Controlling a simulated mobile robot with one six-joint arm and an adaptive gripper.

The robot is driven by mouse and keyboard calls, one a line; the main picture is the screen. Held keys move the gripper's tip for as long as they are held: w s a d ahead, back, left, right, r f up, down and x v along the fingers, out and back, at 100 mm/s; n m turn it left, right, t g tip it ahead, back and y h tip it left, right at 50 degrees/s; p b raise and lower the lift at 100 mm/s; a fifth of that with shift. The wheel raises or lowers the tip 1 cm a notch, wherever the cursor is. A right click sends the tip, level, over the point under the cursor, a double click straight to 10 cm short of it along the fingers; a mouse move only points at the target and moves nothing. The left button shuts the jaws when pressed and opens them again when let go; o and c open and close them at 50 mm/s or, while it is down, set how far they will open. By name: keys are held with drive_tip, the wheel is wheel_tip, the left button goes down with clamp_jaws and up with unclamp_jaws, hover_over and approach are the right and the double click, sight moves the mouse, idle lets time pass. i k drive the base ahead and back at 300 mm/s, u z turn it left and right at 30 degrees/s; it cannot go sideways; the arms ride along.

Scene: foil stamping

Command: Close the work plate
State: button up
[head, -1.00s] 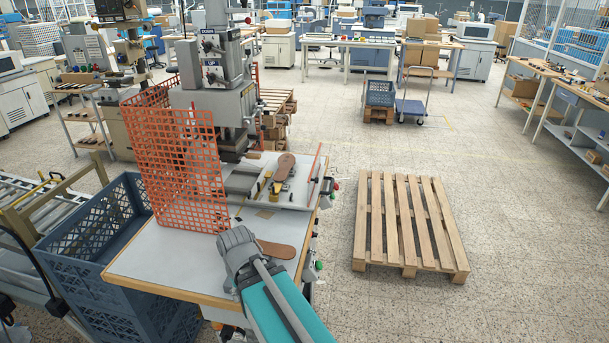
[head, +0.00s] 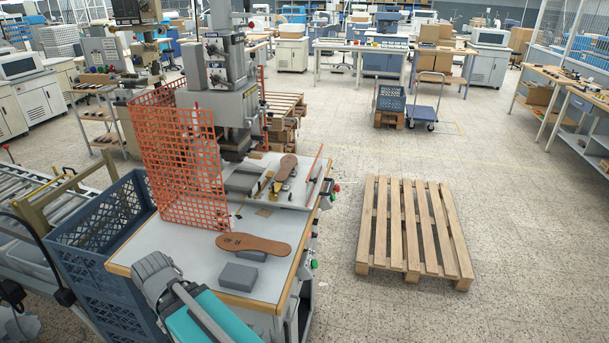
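The work plate (head: 299,196) is a light tray-like plate on the front right of the stamping press table, extending out from the press head (head: 236,145). A brown insole (head: 285,168) lies on it, with small yellow and dark fittings beside it. An orange rod (head: 315,162) stands slanted at its right side.
A brown insole with dark marks (head: 253,243) lies on the table front near grey blocks (head: 238,277). An orange mesh guard (head: 180,165) stands left of the press. A blue crate (head: 100,225) is at left. A wooden pallet (head: 414,230) lies on the floor at right.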

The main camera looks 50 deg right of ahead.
sight(296, 184)
drive_tip(key=u, duration=0.05)
drive_tip(key=k, duration=1.45)
drive_tip(key=z, duration=1.15)
drive_tip(key=i, duration=0.9)
drive_tip(key=z, duration=0.05)
